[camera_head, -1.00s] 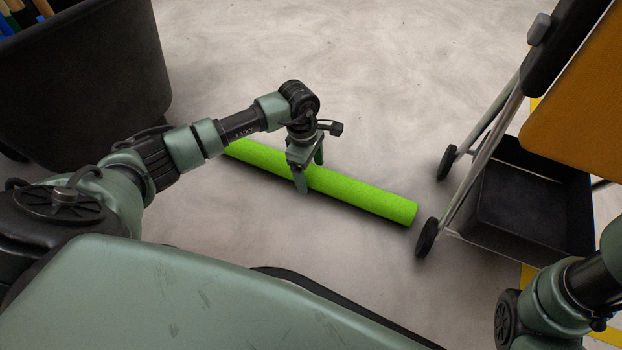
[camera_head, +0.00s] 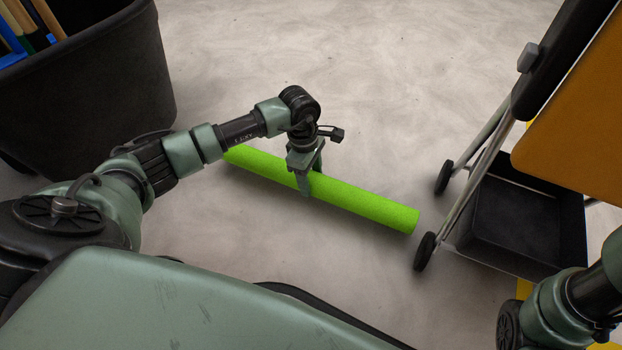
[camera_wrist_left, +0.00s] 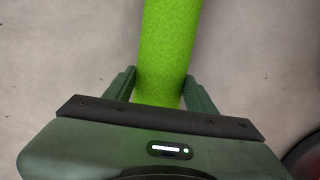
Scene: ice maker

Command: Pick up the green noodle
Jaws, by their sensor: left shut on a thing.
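The green noodle (camera_head: 365,203) is a long bright cylinder lying slantwise across the head view, its near-right end by the cart wheels. My left gripper (camera_head: 308,181) is shut on the noodle around its middle, with one finger on each side. In the left wrist view the noodle (camera_wrist_left: 168,45) runs between the two fingers of my left gripper (camera_wrist_left: 160,92) and touches or nearly touches both. The noodle's far-left end is hidden behind my left arm. I cannot tell whether the noodle is clear of the floor. My right gripper is out of view.
A large dark bin (camera_head: 95,85) with long items in it stands at the upper left. A wheeled cart with a black lower tray (camera_head: 525,232) and an orange panel (camera_head: 575,110) stands at the right, near the noodle's end. The pale floor (camera_head: 350,60) beyond the noodle is clear.

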